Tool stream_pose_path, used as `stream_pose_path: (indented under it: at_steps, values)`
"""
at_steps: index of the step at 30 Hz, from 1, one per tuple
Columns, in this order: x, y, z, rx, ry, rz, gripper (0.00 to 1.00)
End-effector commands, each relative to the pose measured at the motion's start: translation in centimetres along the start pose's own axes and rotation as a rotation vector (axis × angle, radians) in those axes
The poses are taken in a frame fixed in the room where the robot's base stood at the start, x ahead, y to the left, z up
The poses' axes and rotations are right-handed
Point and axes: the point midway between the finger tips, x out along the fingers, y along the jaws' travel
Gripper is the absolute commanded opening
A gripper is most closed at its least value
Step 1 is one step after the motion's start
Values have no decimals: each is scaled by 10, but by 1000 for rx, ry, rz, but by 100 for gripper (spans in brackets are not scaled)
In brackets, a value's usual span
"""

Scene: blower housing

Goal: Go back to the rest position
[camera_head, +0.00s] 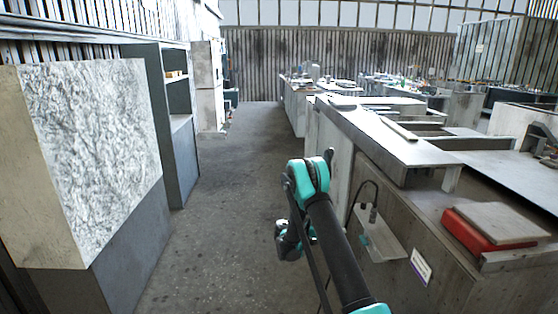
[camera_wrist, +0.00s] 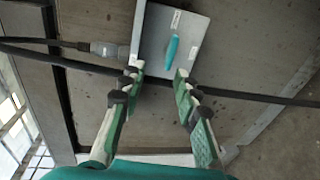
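My gripper (camera_wrist: 159,71) is open in the wrist view, with its two green and grey fingers apart and nothing between the tips. Beyond the fingertips is a grey box (camera_wrist: 198,30) with a teal handle (camera_wrist: 171,50) on its face. I cannot tell how far the tips are from it. In the head view my arm reaches forward beside the right-hand workbench (camera_head: 425,235). My gripper's fingers cannot be made out there.
A black cable (camera_wrist: 255,97) crosses the wrist view near the fingers, and a grey connector (camera_wrist: 105,49) lies left of the box. A red box (camera_head: 478,233) sits on the bench. A cabinet (camera_head: 95,140) stands left. The aisle floor (camera_head: 235,160) is clear.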

Motion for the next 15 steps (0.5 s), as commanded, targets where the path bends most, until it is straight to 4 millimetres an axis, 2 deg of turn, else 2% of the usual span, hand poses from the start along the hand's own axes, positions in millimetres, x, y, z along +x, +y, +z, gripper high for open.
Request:
stream_pose_path:
  at_steps: [1,6,15]
  values:
    - [2,14,3,-5,6,-37,32]
    - [6,46,16,-17,33,-170,32]
    - [3,90,59,-16,81,-408,32]
